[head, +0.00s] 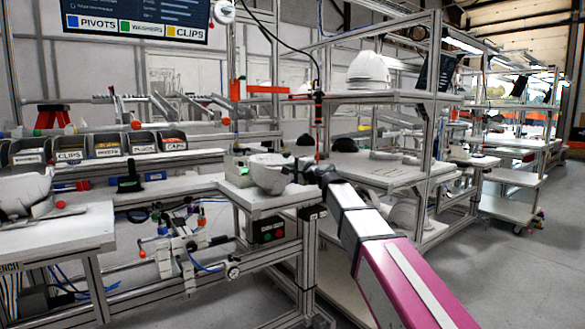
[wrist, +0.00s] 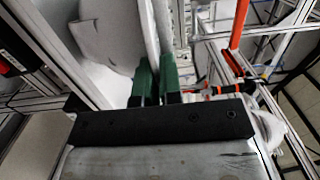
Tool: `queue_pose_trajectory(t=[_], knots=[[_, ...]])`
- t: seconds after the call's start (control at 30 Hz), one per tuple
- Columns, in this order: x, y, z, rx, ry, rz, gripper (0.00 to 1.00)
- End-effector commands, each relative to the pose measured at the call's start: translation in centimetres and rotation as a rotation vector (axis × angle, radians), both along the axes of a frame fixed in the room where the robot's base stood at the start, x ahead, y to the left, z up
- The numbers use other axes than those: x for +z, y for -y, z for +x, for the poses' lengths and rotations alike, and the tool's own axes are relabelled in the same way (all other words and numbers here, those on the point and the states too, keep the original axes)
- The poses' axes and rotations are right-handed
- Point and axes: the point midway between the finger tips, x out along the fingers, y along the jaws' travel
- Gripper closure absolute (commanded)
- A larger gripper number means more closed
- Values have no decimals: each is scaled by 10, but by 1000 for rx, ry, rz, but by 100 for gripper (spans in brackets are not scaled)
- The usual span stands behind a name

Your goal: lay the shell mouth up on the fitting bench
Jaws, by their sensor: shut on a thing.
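A white helmet shell (head: 268,174) shows in the head view at the small bench with a pale top (head: 262,201). Its flatter edge is up and its rounded side is down, so it looks mouth up. I cannot tell whether it touches the top. My gripper (head: 314,174) is at its right side. In the wrist view my gripper's green fingers (wrist: 157,82) are shut on the wall of the shell (wrist: 110,36). A white bench at the left (head: 60,240) has a label ending in "NCH" on its edge, partly cut off.
White shell-like pieces (head: 25,194) lie on the left bench. Labelled bins (head: 69,150) stand behind. A rack at the right holds white shells (head: 369,69) on an upper shelf. A metal post (head: 326,95) rises close to my gripper. Grey floor (head: 500,270) is clear at the right.

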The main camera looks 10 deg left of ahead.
Motion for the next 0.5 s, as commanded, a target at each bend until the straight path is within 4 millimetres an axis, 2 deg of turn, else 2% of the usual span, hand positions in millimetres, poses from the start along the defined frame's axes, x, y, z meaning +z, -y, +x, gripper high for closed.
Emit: queue_pose_trajectory(t=[0.1, 0.17, 0.2, 0.23, 0.5], knots=[[1, 0, 0, -1, 0, 1, 100], [1, 0, 0, -1, 0, 1, 81], [0, 0, 0, -1, 1, 1, 68], [0, 0, 0, -1, 1, 1, 64], [0, 0, 0, 0, 0, 0, 64]])
